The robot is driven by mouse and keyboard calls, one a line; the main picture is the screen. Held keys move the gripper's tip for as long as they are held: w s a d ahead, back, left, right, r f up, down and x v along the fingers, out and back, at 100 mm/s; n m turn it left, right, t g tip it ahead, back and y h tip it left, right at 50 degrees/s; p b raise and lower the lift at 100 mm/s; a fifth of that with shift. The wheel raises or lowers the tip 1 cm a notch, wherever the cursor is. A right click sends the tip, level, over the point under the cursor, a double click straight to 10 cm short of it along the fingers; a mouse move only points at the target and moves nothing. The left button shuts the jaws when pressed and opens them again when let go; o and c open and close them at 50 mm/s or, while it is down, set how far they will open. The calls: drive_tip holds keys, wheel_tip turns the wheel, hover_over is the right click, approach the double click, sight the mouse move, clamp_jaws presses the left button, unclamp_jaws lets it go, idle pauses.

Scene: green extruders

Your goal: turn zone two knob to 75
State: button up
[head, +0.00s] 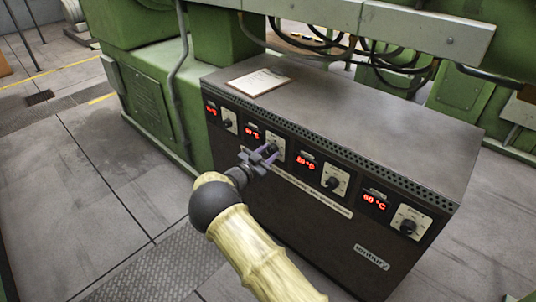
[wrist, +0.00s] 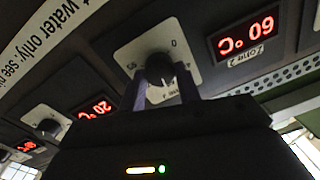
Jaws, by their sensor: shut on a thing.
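The zone two knob (wrist: 160,66) is a dark round knob on a pale square dial plate (wrist: 184,56), upside down in the wrist view. The red display (wrist: 246,38) beside it, above a "Zone 2" label, appears to read 60 °C. My gripper (wrist: 165,88) has its two purple fingers on either side of this knob, shut on it. In the head view my gripper (head: 264,156) reaches the second dial from the left on the dark control box (head: 364,115) and partly hides the knob.
Other knobs sit along the same panel: the first (head: 228,123), the third (head: 332,183) and the fourth (head: 408,227), each with a red display. A paper clipboard (head: 258,82) lies on the box top. Green machinery (head: 150,100) stands behind.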

drive_tip(key=m+b, duration=0.3)
drive_tip(key=m, duration=0.2)
drive_tip(key=shift+f, duration=0.2)
drive_tip(key=m+b, duration=0.2)
drive_tip(key=m, duration=0.2)
drive_tip(key=shift+b, duration=0.35)
drive_tip(key=shift+m+h+b, duration=0.3)
drive_tip(key=shift+m+b, duration=0.4)
drive_tip(key=shift+m, duration=0.4)
drive_tip(key=shift+r, duration=0.1)
drive_tip(key=o, duration=1)
drive_tip(key=shift+s+a, duration=0.1)
